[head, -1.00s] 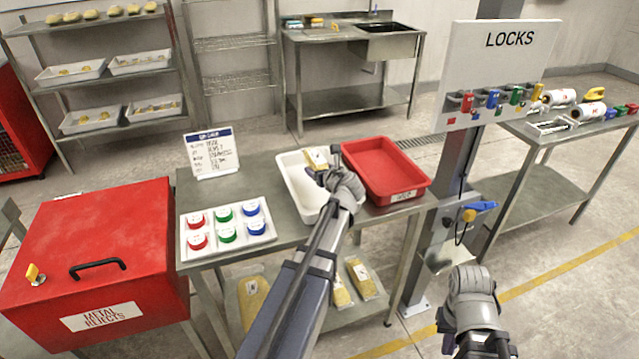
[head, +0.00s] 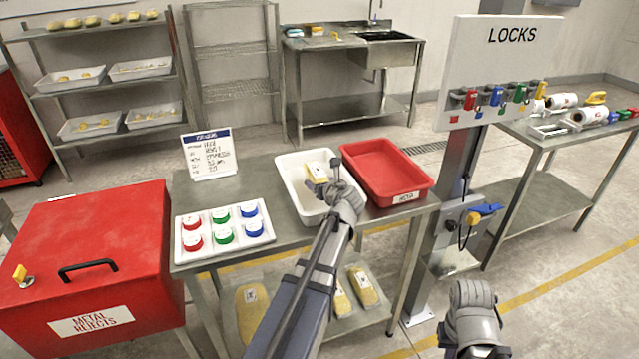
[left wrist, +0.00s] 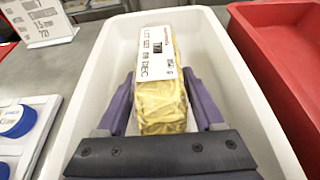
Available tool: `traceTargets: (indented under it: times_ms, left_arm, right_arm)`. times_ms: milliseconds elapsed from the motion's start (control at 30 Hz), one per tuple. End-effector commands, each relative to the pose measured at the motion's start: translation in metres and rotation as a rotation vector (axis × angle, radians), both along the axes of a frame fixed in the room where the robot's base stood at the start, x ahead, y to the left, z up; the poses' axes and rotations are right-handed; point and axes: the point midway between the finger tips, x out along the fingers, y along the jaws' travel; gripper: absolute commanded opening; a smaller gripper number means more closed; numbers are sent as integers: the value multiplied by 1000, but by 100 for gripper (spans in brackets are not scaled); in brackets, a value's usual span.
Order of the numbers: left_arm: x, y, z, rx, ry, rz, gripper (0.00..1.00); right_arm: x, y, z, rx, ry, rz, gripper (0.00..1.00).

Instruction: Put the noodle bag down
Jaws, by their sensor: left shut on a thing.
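The gripper (head: 334,180) holds the bag over or inside the white tray (head: 287,177); whether the bag touches the tray floor I cannot tell. My right gripper (head: 472,318) hangs at the lower right, away from the table; its fingers are not clear.
A red tray (head: 408,176) stands right beside the white tray. A holder with red, green and blue round pieces (head: 262,232) and a sign (head: 209,154) are to the left. More bags (head: 362,286) lie on the shelf below. The LOCKS board (head: 500,65) stands to the right.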

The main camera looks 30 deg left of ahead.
Motion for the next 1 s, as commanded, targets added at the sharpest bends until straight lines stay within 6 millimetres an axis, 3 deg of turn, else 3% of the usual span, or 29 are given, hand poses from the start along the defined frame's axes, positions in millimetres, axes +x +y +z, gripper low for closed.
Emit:
traceTargets:
  times_ms: [167, 200, 400, 667, 867, 1000]
  left_arm:
    - [0, 0, -2, 1, 0, 0, 0]
    - [0, 0, -2, 0, 0, 0, 74]
    - [0, 0, -2, 0, 0, 0, 96]
    - [0, 0, -2, 0, 0, 0, 99]
    - [0, 0, 14, 0, 0, 0, 99]
    - [-21, -21, 26, 1, 1, -3, 99]
  right_arm:
    - [0, 0, -2, 0, 0, 0, 0]
    - [0, 0, -2, 0, 0, 0, 0]
    - [0, 0, -2, 0, 0, 0, 0]
    - [0, 0, -2, 0, 0, 0, 0]
    - [0, 0, 14, 0, 0, 0, 0]
    - [0, 0, 25, 0, 0, 0, 0]
